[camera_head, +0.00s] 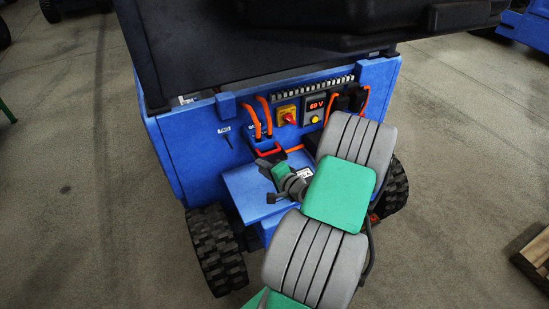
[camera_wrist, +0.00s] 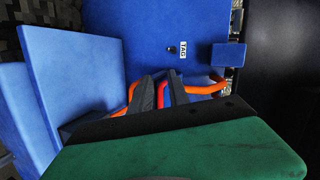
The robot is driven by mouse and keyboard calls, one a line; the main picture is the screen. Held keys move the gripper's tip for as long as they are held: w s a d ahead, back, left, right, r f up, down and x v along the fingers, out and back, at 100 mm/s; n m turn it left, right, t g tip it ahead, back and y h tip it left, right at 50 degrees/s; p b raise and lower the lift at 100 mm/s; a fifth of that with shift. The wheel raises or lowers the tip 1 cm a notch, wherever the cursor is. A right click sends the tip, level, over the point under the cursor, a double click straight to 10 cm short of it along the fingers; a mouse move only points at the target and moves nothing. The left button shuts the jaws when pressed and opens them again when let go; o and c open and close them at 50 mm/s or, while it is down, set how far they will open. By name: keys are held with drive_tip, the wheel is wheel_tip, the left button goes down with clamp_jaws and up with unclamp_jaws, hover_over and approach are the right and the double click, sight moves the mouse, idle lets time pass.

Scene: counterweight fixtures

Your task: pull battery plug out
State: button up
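The battery plug's red handle (camera_head: 269,152) shows at the front of the blue machine, below two orange cables (camera_head: 262,117) that run down to it. My gripper (camera_head: 266,161) is right at the handle. In the wrist view my two dark fingers (camera_wrist: 163,93) point at the blue panel, with a gap between them. Part of the red handle (camera_wrist: 161,95) and some blue show in that gap, so the gripper looks open around the handle. I cannot tell whether a finger touches it. The plug's body is mostly hidden behind my fingers and palm.
The blue machine's panel (camera_head: 205,143) carries a red and yellow switch (camera_head: 287,116) and a display (camera_head: 315,105) to the right of the cables. A blue ledge (camera_head: 245,188) lies below the plug. A large dark raised cover (camera_head: 215,45) overhangs the panel.

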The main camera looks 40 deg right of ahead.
sight(272, 153)
drive_tip(key=s+d+m+h, duration=0.3)
drive_tip(key=s+d+m, duration=0.1)
drive_tip(key=d, duration=0.2)
drive_tip(key=shift+t, duration=0.4)
drive_tip(key=x, duration=0.7)
drive_tip(key=shift+a+f+p, duration=0.1)
drive_tip(key=shift+f+p, duration=0.2)
drive_tip(key=shift+p, duration=0.1)
drive_tip(key=shift+w+f, duration=0.15)
drive_tip(key=shift+w, duration=0.3)
drive_tip(key=shift+h, duration=0.3)
clamp_jaws()
